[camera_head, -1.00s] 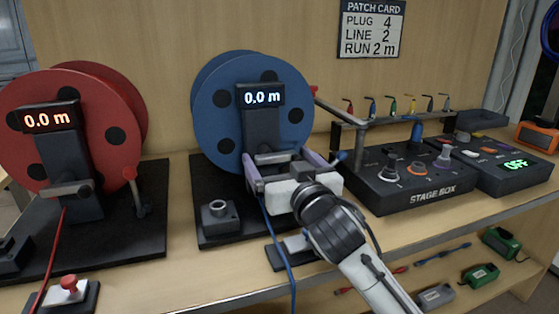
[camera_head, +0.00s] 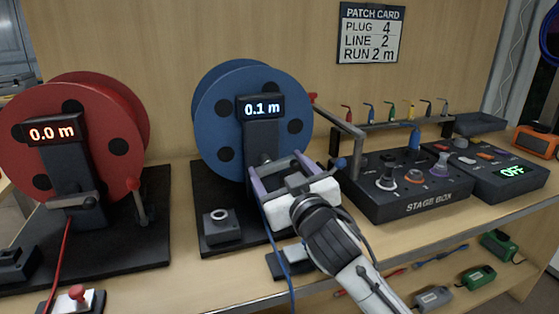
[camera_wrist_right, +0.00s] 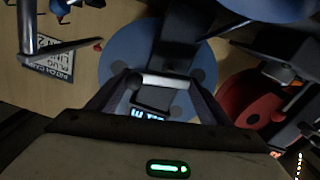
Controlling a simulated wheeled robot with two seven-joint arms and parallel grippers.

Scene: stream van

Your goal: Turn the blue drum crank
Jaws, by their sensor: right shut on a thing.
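The blue drum (camera_head: 222,108) stands upright on a black base plate, with a lit display (camera_head: 261,108) on its post reading 0.1 m. My right gripper (camera_head: 277,172) is in front of the post, its fingers on either side of the drum's crank. In the right wrist view a pale grey crank handle (camera_wrist_right: 165,80) lies crosswise between the fingers, in front of the blue drum (camera_wrist_right: 125,50). The right gripper is shut on this handle. In the head view, the gripper hides most of the crank. My left gripper is in neither view.
A red drum (camera_head: 110,120) reading 0.0 m stands at left. The stage box (camera_head: 425,200) and a grey bracket (camera_head: 345,125) are close right of my gripper. A blue cable (camera_head: 283,262) hangs over the bench edge.

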